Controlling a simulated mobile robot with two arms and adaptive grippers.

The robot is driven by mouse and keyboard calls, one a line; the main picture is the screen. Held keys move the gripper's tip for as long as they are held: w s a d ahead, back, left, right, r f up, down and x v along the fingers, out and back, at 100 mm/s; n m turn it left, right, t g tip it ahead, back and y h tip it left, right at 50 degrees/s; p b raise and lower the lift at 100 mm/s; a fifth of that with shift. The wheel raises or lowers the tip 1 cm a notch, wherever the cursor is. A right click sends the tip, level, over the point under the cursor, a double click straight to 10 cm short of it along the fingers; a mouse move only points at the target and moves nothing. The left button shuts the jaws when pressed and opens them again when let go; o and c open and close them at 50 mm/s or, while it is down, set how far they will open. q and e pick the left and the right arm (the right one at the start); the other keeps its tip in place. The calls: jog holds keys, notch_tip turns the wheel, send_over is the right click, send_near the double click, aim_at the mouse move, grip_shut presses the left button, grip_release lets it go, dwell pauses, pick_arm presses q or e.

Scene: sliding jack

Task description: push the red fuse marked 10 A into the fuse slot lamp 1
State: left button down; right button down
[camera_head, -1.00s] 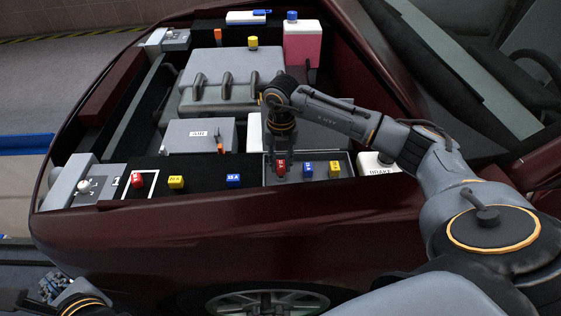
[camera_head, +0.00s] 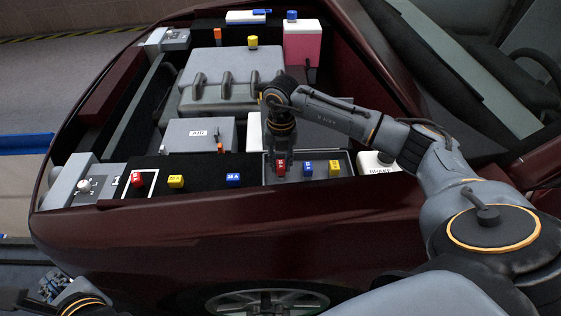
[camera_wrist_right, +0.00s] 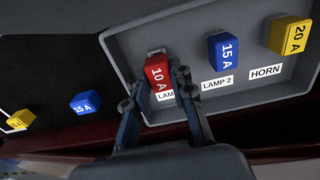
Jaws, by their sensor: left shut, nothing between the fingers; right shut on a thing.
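The red fuse marked 10 A (camera_wrist_right: 158,74) is upright at the left end of the grey fuse box (camera_wrist_right: 230,105), in line with the blue and yellow fuses there. Its label is partly covered and reads "LAM". In the head view, the red fuse (camera_head: 281,169) shows below my right gripper (camera_head: 281,153). My right gripper (camera_wrist_right: 156,92) is shut on this fuse, a finger on either side. The fuse's foot and slot are hidden, so I cannot tell how deep it sits. My left gripper (camera_head: 55,287) is shut and empty at the lower left, outside the car.
In the box are a blue 15 A fuse (camera_wrist_right: 222,50) at LAMP 2 and a yellow 20 A fuse (camera_wrist_right: 290,35) at HORN. Left of it stand a blue fuse (camera_head: 233,180), a yellow fuse (camera_head: 176,182) and another red fuse (camera_head: 137,180). A brake reservoir (camera_head: 377,163) is right of the box.

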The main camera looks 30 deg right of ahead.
aim_at(280, 164)
jog(key=shift+s+f+b, duration=0.1)
jog(key=shift+f+b, duration=0.25)
jog(key=shift+f, duration=0.25)
jog(key=c, duration=1.1)
grip_release()
jog(key=shift+o, duration=0.2)
notch_tip(280, 164, up, 7)
jog(key=shift+f, duration=0.15)
jog(key=shift+r, duration=0.6)
jog(key=shift+a, duration=0.1)
